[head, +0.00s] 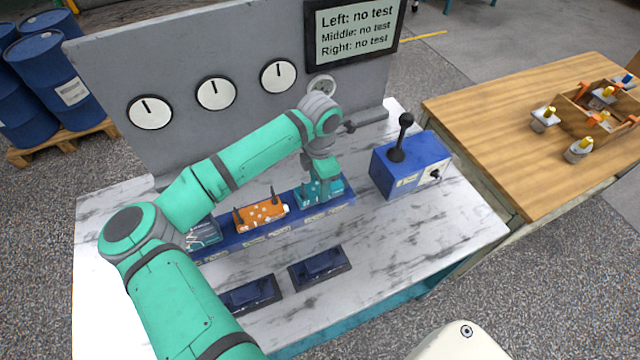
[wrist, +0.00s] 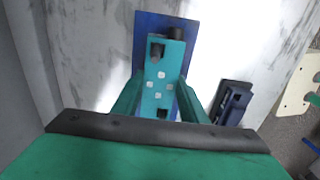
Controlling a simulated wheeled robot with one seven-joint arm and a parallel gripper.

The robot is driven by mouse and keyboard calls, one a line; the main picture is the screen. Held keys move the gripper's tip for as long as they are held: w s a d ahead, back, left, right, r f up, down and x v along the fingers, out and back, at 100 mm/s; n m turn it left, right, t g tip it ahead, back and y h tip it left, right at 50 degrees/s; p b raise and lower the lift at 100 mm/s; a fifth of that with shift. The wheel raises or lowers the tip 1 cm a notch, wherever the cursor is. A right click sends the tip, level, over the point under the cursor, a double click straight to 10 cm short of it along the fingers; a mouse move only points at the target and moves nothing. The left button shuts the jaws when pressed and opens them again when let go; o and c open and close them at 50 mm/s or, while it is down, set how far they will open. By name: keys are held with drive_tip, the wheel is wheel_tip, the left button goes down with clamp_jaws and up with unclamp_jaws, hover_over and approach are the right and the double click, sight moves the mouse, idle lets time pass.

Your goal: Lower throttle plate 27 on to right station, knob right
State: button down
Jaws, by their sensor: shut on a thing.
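My gripper (head: 322,192) is shut on a teal throttle plate (wrist: 158,85), with one finger on each long side. The plate has several pale square marks on its face and a black knob (wrist: 177,33) at its end toward the top of the wrist view. In the head view the plate (head: 308,197) is at the right station of the blue manifold bar (head: 272,231), partly hidden by my gripper. The bar's end (wrist: 145,22) also shows beneath the plate in the wrist view. I cannot tell whether the plate touches the station. The plate's number is not readable.
An orange plate (head: 262,214) with black posts fills the middle station; another plate (head: 203,234) is at the left. Two dark blue cradles (head: 320,268) (head: 250,296) lie in front. A blue lever box (head: 410,166) stands to the right. The gauge panel (head: 180,60) rises behind.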

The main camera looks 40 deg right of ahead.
drive_tip(key=shift+w+f, duration=0.2)
drive_tip(key=shift+f, duration=0.1)
drive_tip(key=shift+s+d+f, duration=0.1)
drive_tip(key=shift+s, duration=0.05)
drive_tip(key=shift+f, duration=0.1)
drive_tip(key=shift+a, duration=0.2)
drive_tip(key=c, duration=1)
unclamp_jaws()
